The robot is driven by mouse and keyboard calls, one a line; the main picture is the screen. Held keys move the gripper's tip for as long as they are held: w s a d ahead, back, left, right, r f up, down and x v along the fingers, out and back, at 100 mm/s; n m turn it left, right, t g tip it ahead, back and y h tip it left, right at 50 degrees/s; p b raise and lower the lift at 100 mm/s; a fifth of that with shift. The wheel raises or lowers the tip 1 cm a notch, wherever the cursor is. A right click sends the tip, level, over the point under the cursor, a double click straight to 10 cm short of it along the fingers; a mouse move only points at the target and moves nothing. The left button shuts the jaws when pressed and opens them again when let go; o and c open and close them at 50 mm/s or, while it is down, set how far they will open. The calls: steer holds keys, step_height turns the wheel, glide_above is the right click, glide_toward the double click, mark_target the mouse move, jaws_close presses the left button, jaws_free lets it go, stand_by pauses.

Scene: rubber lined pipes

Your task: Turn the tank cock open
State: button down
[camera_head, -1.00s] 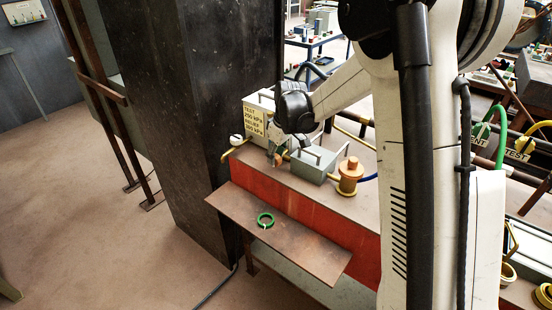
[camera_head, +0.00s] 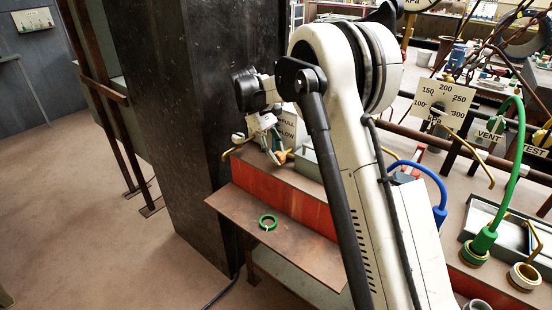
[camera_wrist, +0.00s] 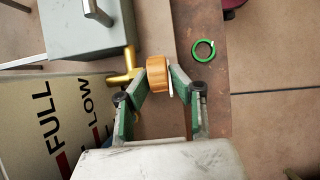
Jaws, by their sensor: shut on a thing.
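An orange-brown round knob (camera_wrist: 159,74) sits on a brass fitting (camera_wrist: 122,80) beside a grey tank (camera_wrist: 90,30); I take it to be the tank cock's handle. My gripper (camera_wrist: 163,77) has a finger on either side of the knob and is shut on it. In the head view, my gripper (camera_head: 272,142) reaches down at the left end of the red bench (camera_head: 270,190), and the knob shows small below it. A sign reading FULL and LOW (camera_wrist: 50,120) stands close by on the left in the wrist view.
A rusty shelf (camera_head: 300,252) juts out in front of the bench and carries a green ring (camera_head: 268,222). A dark column (camera_head: 190,130) stands close on the left. Blue (camera_head: 425,172) and green (camera_head: 515,170) hoses and a kPa gauge (camera_head: 444,103) are on the right.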

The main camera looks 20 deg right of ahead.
stand_by(0.4)
steer(key=c, duration=1.8)
jaws_free()
steer(key=shift+c, duration=0.2)
steer(key=v, duration=1.2)
steer(key=shift+w+f, duration=0.15)
steer(key=shift+w, duration=0.05)
steer(key=shift+a, duration=0.1)
